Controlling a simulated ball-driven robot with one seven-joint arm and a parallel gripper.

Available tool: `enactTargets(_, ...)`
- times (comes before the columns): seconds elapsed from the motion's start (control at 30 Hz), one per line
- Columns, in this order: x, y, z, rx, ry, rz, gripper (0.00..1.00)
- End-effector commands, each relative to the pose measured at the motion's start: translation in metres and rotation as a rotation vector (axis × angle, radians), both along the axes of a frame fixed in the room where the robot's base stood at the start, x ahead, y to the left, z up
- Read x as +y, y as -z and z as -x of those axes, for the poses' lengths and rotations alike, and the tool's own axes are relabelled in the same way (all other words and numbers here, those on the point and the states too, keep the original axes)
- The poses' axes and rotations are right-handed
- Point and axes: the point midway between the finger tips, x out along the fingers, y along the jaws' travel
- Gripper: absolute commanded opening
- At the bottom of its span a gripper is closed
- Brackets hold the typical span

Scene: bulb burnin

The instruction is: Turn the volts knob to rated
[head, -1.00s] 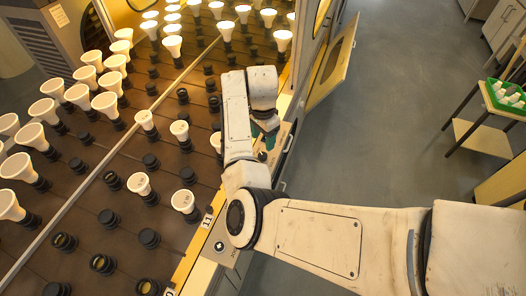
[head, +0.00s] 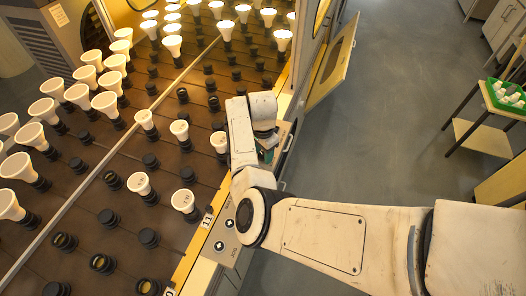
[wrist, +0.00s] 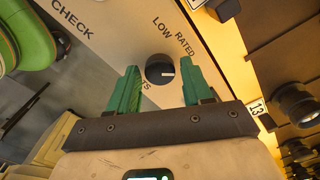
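The volts knob (wrist: 159,70) is a round black knob with a short white mark on its right side, on a pale panel in the wrist view. The words LOW and RATED are printed beyond it; the volts label is partly covered by my left finger. My gripper (wrist: 160,84) has two green fingers spread apart, one on each side of the knob, with gaps showing between fingers and knob. In the head view my gripper (head: 267,154) is over the panel along the rack's right edge, and the arm hides the knob.
A rack (head: 125,215) with rows of black sockets and white bulbs fills the left; bulbs at the back are lit. More knobs (head: 229,223) sit on the panel nearer me. An open door (head: 332,65) stands beyond. A green tray (head: 507,97) rests on a cart at right.

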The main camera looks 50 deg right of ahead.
Motion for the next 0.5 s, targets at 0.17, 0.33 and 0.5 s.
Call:
enactTargets(0.17, 0.0000, -0.0001, 0.0000, 0.000, 0.000, 0.000, 0.32)
enactTargets(0.33, 0.0000, -0.0002, 0.0000, 0.000, 0.000, 0.000, 0.16)
enactTargets(0.5, 0.0000, -0.0003, 0.0001, 0.000, -0.001, 0.000, 0.05)
